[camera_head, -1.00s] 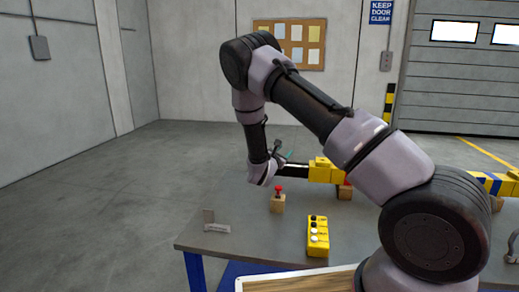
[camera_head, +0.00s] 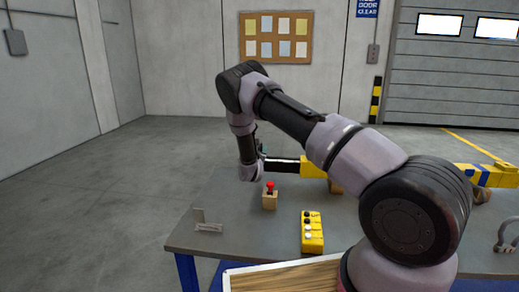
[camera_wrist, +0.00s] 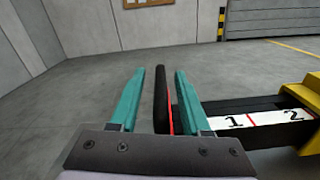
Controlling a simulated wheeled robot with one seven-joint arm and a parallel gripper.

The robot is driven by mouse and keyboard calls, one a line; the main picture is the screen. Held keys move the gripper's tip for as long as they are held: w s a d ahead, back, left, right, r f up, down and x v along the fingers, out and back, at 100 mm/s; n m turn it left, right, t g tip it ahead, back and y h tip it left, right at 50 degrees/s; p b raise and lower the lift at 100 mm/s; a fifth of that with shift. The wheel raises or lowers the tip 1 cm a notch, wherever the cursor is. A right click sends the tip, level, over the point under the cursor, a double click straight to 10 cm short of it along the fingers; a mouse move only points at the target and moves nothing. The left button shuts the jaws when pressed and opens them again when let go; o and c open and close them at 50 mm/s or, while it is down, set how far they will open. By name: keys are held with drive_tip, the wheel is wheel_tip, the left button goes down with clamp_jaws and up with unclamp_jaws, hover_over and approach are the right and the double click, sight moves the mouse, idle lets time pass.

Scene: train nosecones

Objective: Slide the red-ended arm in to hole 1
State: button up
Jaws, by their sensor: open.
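The black arm (camera_wrist: 218,108) carries a white label (camera_wrist: 265,118) with numbers 1 and 2 and a red line by the 1. It ends in an upright black plate (camera_wrist: 161,98) with a red edge. In the wrist view my gripper (camera_wrist: 160,72) is open, its teal fingers on either side of this plate; I cannot tell if they touch it. The arm's right end meets a yellow block (camera_wrist: 305,105). In the head view the arm (camera_head: 282,165) sticks out left from the yellow block (camera_head: 313,168), and my gripper (camera_head: 262,150) is at its left end, mostly hidden.
On the grey table (camera_head: 255,240) stand a red button on a wooden block (camera_head: 269,198), a yellow control box (camera_head: 312,232) and a small grey bracket (camera_head: 207,222). A yellow and blue piece (camera_head: 483,176) is at the right. Open floor lies left of the table.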

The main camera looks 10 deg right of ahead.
drive_tip(key=shift+w+d, duration=0.1)
drive_tip(key=shift+w, duration=0.15)
clamp_jaws()
idle(1.4)
